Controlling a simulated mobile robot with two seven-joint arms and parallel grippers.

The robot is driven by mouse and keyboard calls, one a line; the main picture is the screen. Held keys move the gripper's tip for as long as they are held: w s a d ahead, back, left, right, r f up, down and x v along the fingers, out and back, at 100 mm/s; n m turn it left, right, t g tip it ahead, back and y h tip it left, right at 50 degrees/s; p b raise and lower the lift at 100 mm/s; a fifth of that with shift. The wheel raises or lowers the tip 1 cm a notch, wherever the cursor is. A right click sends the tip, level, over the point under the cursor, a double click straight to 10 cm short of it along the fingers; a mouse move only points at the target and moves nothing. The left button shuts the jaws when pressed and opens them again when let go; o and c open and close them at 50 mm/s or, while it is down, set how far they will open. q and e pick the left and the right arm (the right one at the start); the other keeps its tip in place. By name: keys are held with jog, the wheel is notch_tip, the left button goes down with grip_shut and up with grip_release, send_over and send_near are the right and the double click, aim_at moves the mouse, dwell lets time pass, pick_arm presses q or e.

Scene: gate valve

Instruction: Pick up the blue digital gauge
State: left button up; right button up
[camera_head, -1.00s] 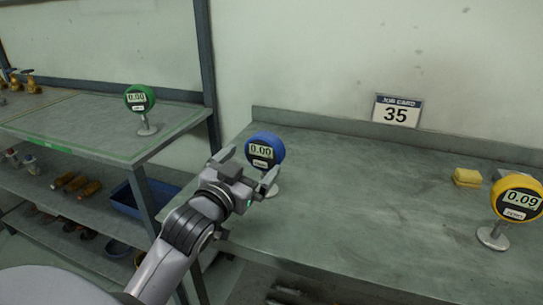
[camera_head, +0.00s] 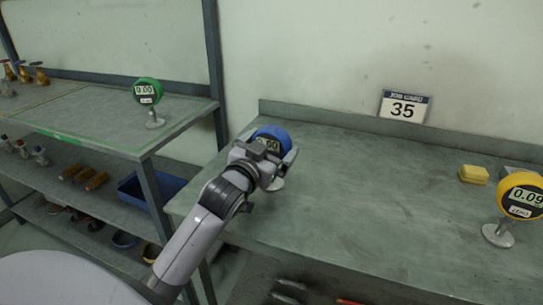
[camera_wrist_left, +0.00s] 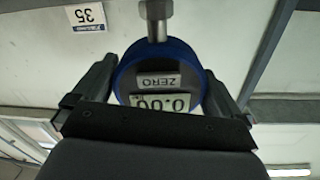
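In the left wrist view the blue gauge (camera_wrist_left: 160,76) appears upside down, reading 0.00, between the spread fingers of the left gripper (camera_wrist_left: 160,82). Small gaps or light contact at its sides cannot be told apart. My right gripper is not in view.
A yellow gauge (camera_head: 521,195) and a yellow block (camera_head: 473,174) stand on the right of the workbench (camera_head: 350,190). A green gauge (camera_head: 148,91) stands on the left shelf unit. A job card (camera_head: 403,106) reading 35 is at the back. The bench middle is clear.

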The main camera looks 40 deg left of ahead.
pick_arm(q)
jog(key=shift+r, duration=0.1)
jog(key=c, duration=0.8)
notch_tip(320, 180, up, 20)
jog(key=p, duration=0.3)
